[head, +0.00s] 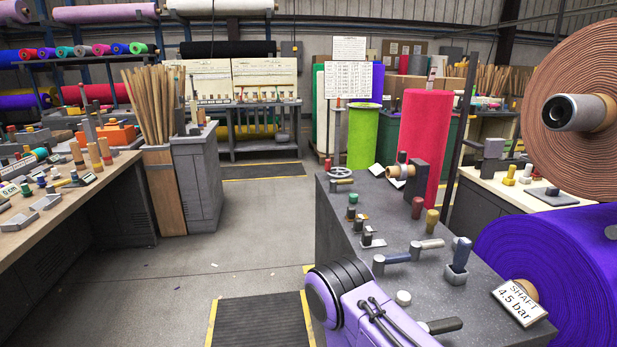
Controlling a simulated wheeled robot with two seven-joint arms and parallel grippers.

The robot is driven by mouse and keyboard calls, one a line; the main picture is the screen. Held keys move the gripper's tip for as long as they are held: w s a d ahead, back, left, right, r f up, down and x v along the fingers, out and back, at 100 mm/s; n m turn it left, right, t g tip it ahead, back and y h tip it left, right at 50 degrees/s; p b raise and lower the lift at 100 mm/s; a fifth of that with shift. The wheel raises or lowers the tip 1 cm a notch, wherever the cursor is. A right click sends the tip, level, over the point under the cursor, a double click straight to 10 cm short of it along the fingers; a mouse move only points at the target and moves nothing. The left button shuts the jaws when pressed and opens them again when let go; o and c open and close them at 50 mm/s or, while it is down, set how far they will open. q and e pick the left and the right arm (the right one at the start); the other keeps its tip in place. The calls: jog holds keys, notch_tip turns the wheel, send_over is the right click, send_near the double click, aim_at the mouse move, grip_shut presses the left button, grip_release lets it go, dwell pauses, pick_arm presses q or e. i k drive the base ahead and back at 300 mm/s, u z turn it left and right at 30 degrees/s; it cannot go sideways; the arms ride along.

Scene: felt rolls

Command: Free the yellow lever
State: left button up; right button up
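No long yellow lever stands out clearly. A mustard-yellow upright grip (432,220) stands on the grey bench, behind a blue-and-grey crank handle (415,251). I cannot tell whether it is the lever or what holds it. Two other yellow knobs (510,173) stand on the pale bench at the right. A lilac arm link of mine with a black ringed joint covers the near left corner of the grey bench. Neither of my grippers shows.
The grey bench (385,215) also carries a red grip (417,207), a blue grip (459,255) and a "SHAFT 4.5 bar" sign (520,302). A large purple roll (560,265) blocks the right. A cluttered wooden bench (40,222) stands left.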

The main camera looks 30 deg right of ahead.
aim_at(334, 183)
jog(key=i, duration=3)
jog(key=z, duration=2.65)
